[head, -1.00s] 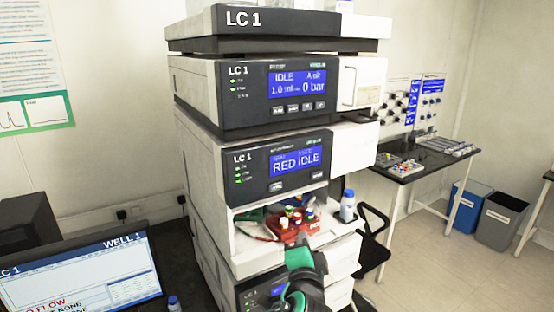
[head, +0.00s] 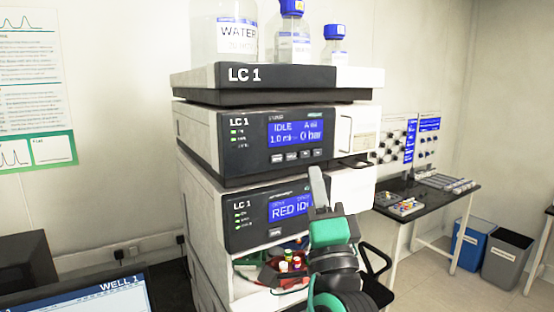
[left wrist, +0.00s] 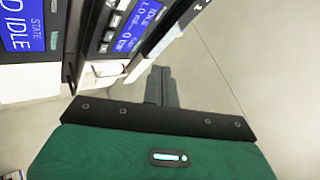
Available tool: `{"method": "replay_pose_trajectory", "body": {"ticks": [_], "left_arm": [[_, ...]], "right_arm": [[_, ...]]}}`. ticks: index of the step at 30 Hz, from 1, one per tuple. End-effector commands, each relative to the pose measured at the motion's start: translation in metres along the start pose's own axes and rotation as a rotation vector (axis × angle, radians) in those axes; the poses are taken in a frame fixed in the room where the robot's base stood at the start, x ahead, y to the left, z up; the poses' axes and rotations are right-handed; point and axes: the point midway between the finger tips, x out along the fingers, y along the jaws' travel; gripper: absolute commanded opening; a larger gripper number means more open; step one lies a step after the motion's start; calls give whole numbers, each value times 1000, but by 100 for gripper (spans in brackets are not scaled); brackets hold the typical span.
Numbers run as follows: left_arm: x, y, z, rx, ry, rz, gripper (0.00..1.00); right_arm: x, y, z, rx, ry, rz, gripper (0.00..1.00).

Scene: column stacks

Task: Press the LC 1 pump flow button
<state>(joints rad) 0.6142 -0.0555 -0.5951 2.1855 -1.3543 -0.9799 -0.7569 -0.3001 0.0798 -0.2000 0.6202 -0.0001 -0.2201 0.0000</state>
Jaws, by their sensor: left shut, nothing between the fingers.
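The LC 1 pump module (head: 190,135) is the box with the blue screen (head: 295,132) reading IDLE, 1.0 ml and 0 bar. A row of several small buttons (head: 291,156) sits under that screen; their labels are too small to read. My left gripper (head: 317,172) points upward, shut and empty. Its tips are just below the right end of the button row in the picture, in front of the RED IDLE module (head: 245,213). It hides part of that module's screen. In the left wrist view the shut fingers (left wrist: 161,85) show beside the tilted pump front (left wrist: 95,30). Contact cannot be told.
Bottles (head: 237,35) stand on the top tray (head: 210,78). Below the RED IDLE module, an open bay holds a red rack (head: 272,275) with coloured caps. A monitor (head: 100,300) is at lower left. A side bench (head: 455,200) and bins (head: 505,255) stand at right.

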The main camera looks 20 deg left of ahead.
Motion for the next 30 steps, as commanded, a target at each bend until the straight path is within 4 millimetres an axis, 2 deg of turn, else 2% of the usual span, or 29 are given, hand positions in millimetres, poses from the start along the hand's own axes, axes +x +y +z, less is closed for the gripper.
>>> {"method": "replay_pose_trajectory", "body": {"ticks": [8, 21, 30], "left_arm": [[3, 2, 2, 0, 0, 1, 0], [43, 31, 31, 4, 0, 1, 0], [59, 45, 43, -2, 1, 2, 0]], "right_arm": [[-2, 0, 0, 0, 0, 0, 0], [-15, 0, -2, 0, 0, 0, 0], [-10, 0, -1, 0, 0, 0, 0]]}}
